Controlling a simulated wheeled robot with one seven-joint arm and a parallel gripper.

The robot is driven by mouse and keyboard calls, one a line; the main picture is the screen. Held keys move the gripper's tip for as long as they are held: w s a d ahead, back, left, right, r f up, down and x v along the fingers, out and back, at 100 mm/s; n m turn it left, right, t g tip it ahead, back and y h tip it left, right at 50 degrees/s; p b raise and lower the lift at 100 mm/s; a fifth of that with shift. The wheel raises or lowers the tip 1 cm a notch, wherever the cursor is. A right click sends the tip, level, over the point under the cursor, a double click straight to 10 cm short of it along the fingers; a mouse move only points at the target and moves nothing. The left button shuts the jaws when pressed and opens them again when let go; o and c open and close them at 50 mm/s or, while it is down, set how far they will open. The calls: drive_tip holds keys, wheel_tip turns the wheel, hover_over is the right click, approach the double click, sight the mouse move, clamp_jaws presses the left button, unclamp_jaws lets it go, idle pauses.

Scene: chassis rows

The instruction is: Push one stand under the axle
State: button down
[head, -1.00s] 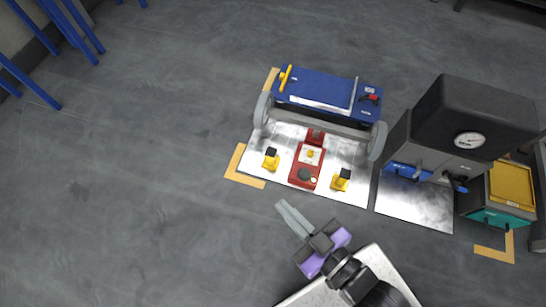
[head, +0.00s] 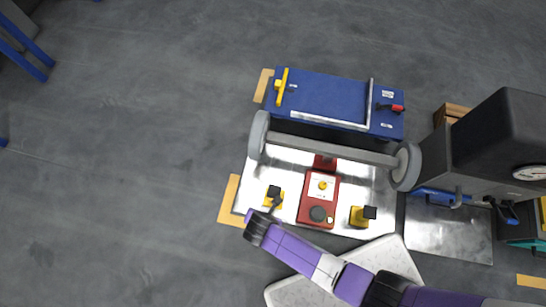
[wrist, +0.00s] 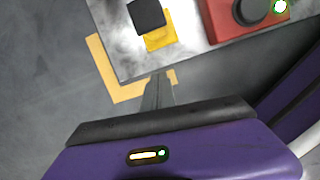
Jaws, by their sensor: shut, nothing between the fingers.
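Two small yellow stands with black tops sit on a shiny metal plate: the left stand (head: 272,197) and the right stand (head: 362,215).
A red jack unit (head: 319,200) stands on the plate between the two stands, reaching under the axle. A dark machine with a gauge (head: 500,140) stands at the right. Yellow floor marks (head: 230,200) flank the plate.

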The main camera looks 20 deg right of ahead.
drive_tip(key=shift+n, duration=0.7)
drive_tip(key=b+x, duration=0.2)
drive_tip(key=x, duration=0.1)
drive_tip(key=b+x, duration=0.3)
drive_tip(key=x, duration=0.1)
drive_tip(key=s+d+b+x, duration=0.1)
drive_tip(key=b+x, duration=0.1)
drive_tip(key=x, duration=0.1)
drive_tip(key=shift+d+f+b, duration=0.15)
drive_tip(key=shift+f+b, duration=0.2)
drive_tip(key=shift+f, duration=0.1)
drive_tip(key=shift+w+d+r, duration=0.15)
drive_tip(key=shift+w+d, duration=0.2)
drive_tip(key=shift+w, duration=0.2)
drive_tip(key=shift+w+d+r, duration=0.15)
drive_tip(key=shift+w+d, duration=0.2)
drive_tip(key=shift+w, duration=0.2)
drive_tip(key=shift+w+d+r+b, duration=0.15)
drive_tip(key=shift+w+d+b, duration=0.2)
drive_tip(key=shift+w, duration=0.2)
drive_tip(key=shift+w, duration=0.1)
